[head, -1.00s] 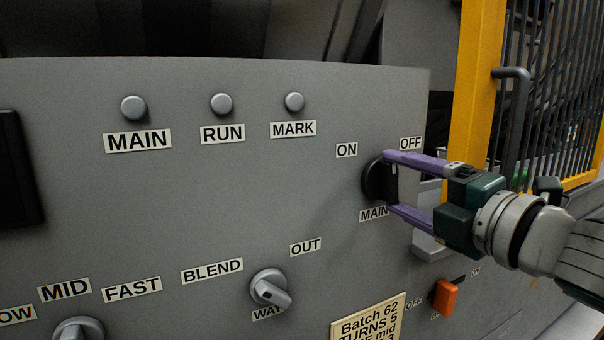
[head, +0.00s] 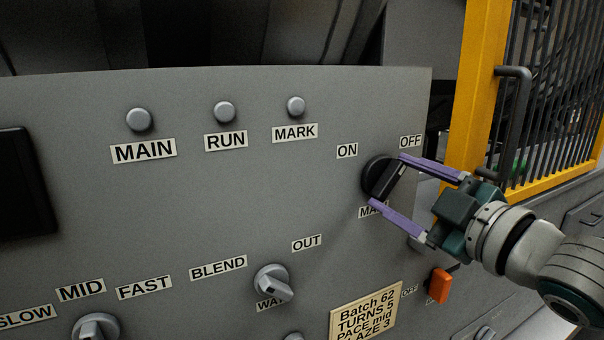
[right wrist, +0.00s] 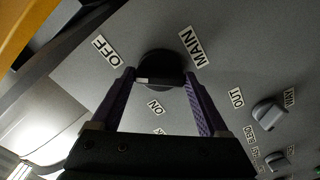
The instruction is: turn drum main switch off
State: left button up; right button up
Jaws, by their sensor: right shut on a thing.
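The drum's main switch (head: 383,178) is a black rotary knob with a raised bar, on the right of the grey panel. Its bar is tilted, with the upper end leaning right toward the OFF label (head: 411,142). The ON label (head: 347,151) is up and left of it, and the MAIN label (head: 370,211) below is partly covered by a finger. My right gripper (head: 388,180) is shut on the knob, one purple finger above and one below. The right wrist view also shows the knob (right wrist: 160,66) between the fingertips. My left gripper is not in view.
Grey MAIN (head: 138,119), RUN (head: 225,112) and MARK (head: 296,106) lamps or buttons sit at the top. A grey OUT/WAY knob (head: 273,283) and an orange switch (head: 439,286) are lower down. A yellow-framed guard (head: 478,90) stands right of the panel.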

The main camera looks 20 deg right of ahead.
jog(key=shift+m, duration=0.6)
jog(key=shift+f, duration=0.1)
jog(key=o, duration=1.2)
jog(key=shift+o, duration=0.2)
jog(key=shift+s, duration=0.55)
jog(key=s+b, duration=0.1)
jog(key=s, duration=0.7)
jog(key=shift+s+d, duration=0.4)
